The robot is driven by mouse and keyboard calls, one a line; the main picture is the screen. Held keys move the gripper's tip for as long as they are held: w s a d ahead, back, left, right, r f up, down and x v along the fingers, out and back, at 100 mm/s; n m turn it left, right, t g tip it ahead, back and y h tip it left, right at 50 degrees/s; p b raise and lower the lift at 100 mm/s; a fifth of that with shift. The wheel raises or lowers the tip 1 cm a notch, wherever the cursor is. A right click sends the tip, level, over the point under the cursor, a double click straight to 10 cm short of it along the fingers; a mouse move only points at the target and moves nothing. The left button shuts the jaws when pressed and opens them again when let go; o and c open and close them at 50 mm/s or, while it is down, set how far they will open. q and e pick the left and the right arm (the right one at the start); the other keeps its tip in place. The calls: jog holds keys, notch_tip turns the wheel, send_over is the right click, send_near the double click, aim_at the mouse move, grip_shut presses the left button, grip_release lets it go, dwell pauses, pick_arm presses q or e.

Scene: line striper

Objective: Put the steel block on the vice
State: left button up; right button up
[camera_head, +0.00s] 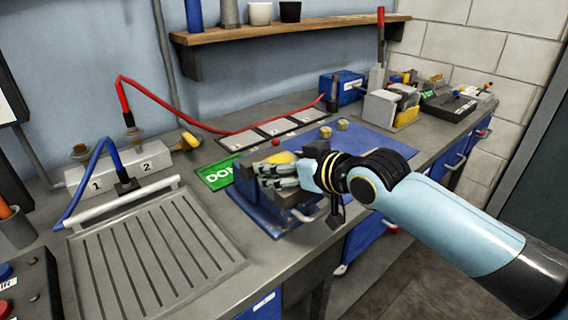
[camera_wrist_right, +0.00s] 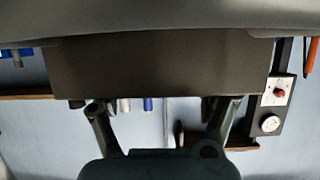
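The blue vice (camera_head: 262,212) stands on the bench in the middle of the head view, with dark grey jaws. My right gripper (camera_head: 272,176) is over the vice, fingers pointing left. It hides part of the jaws. In the right wrist view its two fingers (camera_wrist_right: 167,104) are spread apart. A wide dark grey block-like shape (camera_wrist_right: 160,65) covers their tips. I cannot tell whether this is the steel block or a vice jaw, nor whether the fingers press on it. I cannot make out the steel block for certain in the head view. My left gripper is not in view.
A green sign (camera_head: 217,176) lies behind the vice. A ribbed grey tray (camera_head: 155,245) is to its left, with a numbered block (camera_head: 118,170) and blue and red cables behind it. A blue mat (camera_head: 372,142) is to the right. A wooden shelf (camera_head: 290,32) hangs above.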

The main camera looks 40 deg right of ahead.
jog(key=o, duration=0.3)
jog(key=shift+r, duration=0.15)
jog(key=p+v, duration=0.1)
jog(key=v, duration=1.1)
jog(key=shift+s+p, duration=0.1)
jog(key=shift+p, duration=0.2)
